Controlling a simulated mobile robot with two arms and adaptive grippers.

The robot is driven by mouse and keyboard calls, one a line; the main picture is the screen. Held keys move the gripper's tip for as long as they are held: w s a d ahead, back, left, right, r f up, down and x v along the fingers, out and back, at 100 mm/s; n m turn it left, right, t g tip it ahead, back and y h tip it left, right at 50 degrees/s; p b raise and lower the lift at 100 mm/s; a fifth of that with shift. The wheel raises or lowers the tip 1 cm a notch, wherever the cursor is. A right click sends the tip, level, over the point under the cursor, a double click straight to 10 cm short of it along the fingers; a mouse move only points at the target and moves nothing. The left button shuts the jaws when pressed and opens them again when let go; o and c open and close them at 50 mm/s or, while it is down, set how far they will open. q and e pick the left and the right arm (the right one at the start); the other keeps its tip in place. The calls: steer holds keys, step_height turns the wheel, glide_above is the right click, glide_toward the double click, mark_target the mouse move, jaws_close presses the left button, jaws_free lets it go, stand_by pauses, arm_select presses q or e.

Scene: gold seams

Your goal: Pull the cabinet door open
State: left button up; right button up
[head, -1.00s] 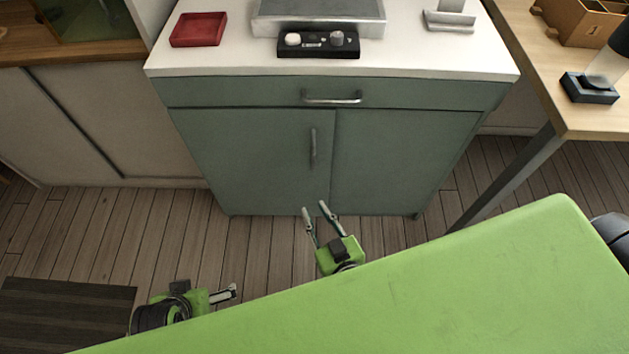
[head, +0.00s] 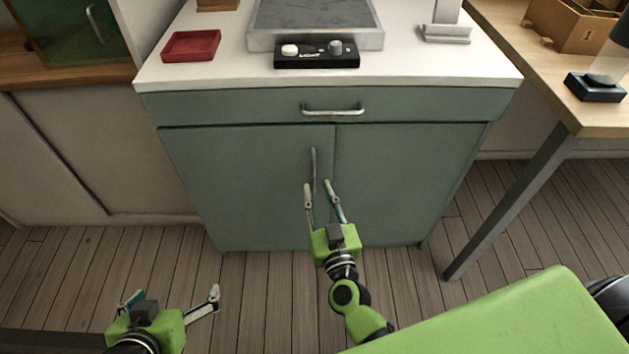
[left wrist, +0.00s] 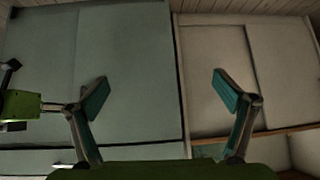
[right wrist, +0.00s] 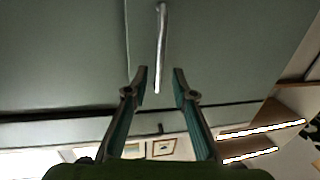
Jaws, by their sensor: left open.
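The green-grey cabinet has a left door (head: 240,180) and a right door (head: 395,175), both shut. A vertical metal door handle (head: 313,163) is on the left door near the centre seam; it also shows in the right wrist view (right wrist: 161,40). My right gripper (head: 318,186) is open, its fingertips near the lower end of the handle. In the right wrist view, the handle lines up with the gap between the fingers (right wrist: 160,76); contact cannot be told. My left gripper (head: 172,295) is open and empty, low at the left, away from the doors.
A drawer with a horizontal handle (head: 333,110) is above the doors. The white top holds a red tray (head: 191,46) and a black control box (head: 316,54). A wooden table (head: 545,75) with a metal leg (head: 510,205) stands right. The floor before the cabinet is clear.

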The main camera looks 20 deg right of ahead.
mark_target(313, 176)
steer(key=shift+w+d, duration=0.2)
steer(key=shift+w, duration=2.1)
arm_select(q)
steer(key=w+r+t, duration=0.1)
steer(key=w+d+r+t, duration=0.1)
steer(key=w, duration=0.1)
steer(key=shift+r+h, duration=0.3)
steer(key=shift+r, duration=0.05)
arm_select(e)
jaws_close()
